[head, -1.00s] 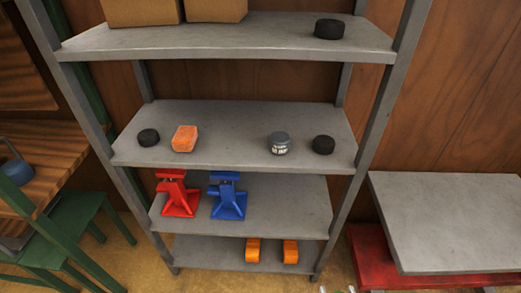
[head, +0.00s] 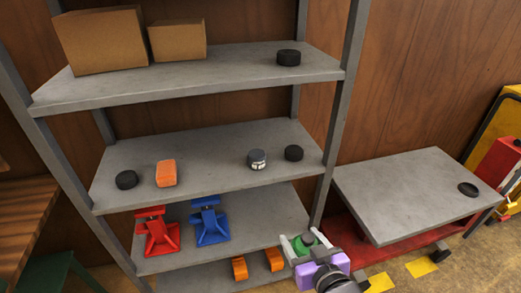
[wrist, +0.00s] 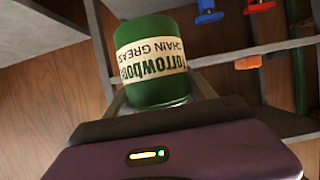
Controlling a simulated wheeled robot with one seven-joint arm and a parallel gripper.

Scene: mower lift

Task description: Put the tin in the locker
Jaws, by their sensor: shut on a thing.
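The tin is a green can (head: 303,240) with a cream label reading "chain grease". It also shows large in the wrist view (wrist: 158,92), where its label appears upside down. My gripper (head: 308,245) is shut on it, with one finger on each side. I hold it in front of the shelf's lower right corner, left of the grey-topped table. I cannot make out a locker in these frames.
The grey shelf unit (head: 190,90) holds two cardboard boxes, black pucks, an orange block, a dark labelled tin (head: 257,160), red and blue stands and orange pieces. A grey-topped red table (head: 400,190) bears one black puck. Red and yellow items (head: 500,160) stand at far right.

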